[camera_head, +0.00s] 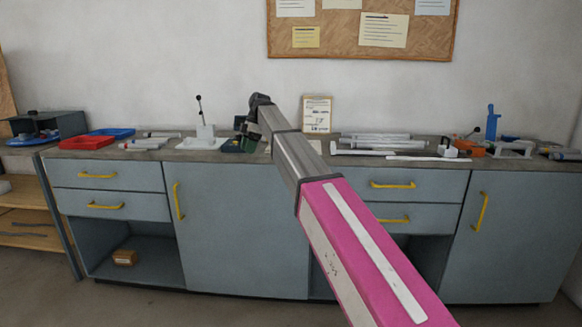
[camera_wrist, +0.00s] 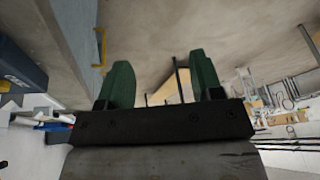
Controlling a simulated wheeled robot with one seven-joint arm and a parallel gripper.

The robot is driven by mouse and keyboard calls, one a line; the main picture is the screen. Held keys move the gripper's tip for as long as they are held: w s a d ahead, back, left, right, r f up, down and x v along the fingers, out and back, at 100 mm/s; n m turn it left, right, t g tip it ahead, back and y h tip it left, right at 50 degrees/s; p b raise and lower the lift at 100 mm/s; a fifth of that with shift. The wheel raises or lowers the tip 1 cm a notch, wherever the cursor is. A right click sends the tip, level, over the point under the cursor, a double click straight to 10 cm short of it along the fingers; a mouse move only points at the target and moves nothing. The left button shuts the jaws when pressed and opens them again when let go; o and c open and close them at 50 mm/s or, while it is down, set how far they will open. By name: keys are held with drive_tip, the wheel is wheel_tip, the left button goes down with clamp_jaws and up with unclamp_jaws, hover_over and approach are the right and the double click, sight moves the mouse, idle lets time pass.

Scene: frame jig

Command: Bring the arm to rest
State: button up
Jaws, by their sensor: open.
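My gripper (camera_wrist: 161,85) shows in the wrist view as two green fingers held wide apart on a dark mount. Nothing shows between the fingers except the distant room. In the head view my arm, pink near me and grey beyond, stretches forward toward the bench.
A long bench (camera_head: 240,215) with grey-blue cabinets stands against the wall. On it are a red tray (camera_head: 86,142), a blue tray (camera_head: 112,133), a white lever press (camera_head: 205,135), a framed notice (camera_head: 317,115), white bars (camera_head: 375,138) and an orange clamp (camera_head: 473,148). The floor in front is clear.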

drive_tip(key=s+d+f+m+t, duration=0.1)
drive_tip(key=s+d+f+m, duration=0.1)
drive_tip(key=d+f+m, duration=0.5)
drive_tip(key=s+d+f, duration=0.2)
drive_tip(key=d+f, duration=0.3)
drive_tip(key=f, duration=0.5)
drive_tip(key=s+d+f+m+t+h, duration=0.1)
drive_tip(key=s+d+f+m+h, duration=0.2)
drive_tip(key=s+d+f+m, duration=1.2)
drive_tip(key=s+d+f, duration=0.8)
drive_tip(key=s+f, duration=0.1)
drive_tip(key=f, duration=0.1)
drive_tip(key=shift+d+f+m, duration=0.3)
drive_tip(key=shift+f+m, duration=0.05)
drive_tip(key=shift+m, duration=0.05)
